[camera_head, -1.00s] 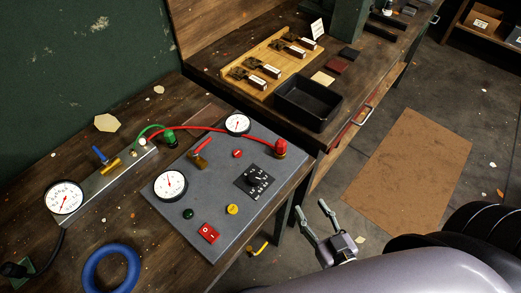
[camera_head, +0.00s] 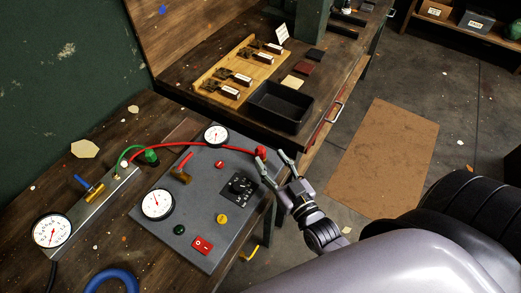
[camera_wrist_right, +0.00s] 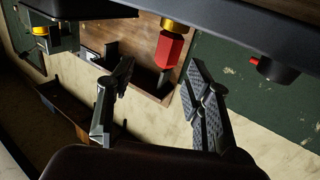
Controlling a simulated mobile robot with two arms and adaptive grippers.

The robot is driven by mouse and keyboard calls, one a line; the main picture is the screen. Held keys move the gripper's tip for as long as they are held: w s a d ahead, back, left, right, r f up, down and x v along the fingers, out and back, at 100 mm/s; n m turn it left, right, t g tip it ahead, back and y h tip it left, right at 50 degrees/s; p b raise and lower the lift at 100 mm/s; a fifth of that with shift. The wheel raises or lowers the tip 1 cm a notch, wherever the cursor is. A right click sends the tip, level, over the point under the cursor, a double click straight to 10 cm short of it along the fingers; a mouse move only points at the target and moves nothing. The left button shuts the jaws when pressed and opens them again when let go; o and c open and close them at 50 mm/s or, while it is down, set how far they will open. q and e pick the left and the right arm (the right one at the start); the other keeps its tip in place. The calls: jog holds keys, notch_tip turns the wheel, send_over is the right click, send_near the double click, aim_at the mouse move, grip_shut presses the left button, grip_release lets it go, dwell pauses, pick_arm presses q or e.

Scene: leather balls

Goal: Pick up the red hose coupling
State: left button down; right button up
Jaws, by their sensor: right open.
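The red hose coupling (camera_head: 261,151) sits at the right end of the red hose (camera_head: 200,145), at the far right edge of the grey panel (camera_head: 205,200). In the right wrist view the coupling (camera_wrist_right: 170,48) shows as a red block with a yellow metal part, in the gap beyond the fingertips. My right gripper (camera_head: 269,159) is open, with its fingertips close to the coupling; I cannot tell whether they touch it. It also shows open and empty in the right wrist view (camera_wrist_right: 160,68). My left gripper is not in view.
The panel carries gauges (camera_head: 157,204), a black dial (camera_head: 239,188), a red switch (camera_head: 202,245) and a yellow button (camera_head: 222,219). A green coupling (camera_head: 151,157) is at the left. A black tray (camera_head: 280,107) stands on the bench behind.

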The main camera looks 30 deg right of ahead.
aim_at(263, 155)
jog(key=w, duration=0.1)
jog(key=w+p, duration=0.1)
jog(key=w, duration=0.2)
jog(key=shift+w+a+f+p, duration=0.2)
jog(key=shift+a+p, duration=0.15)
jog(key=shift+w+f, duration=0.15)
jog(key=shift+w, duration=0.3)
jog(key=shift+s, duration=0.1)
jog(key=shift+c, duration=0.6)
grip_shut()
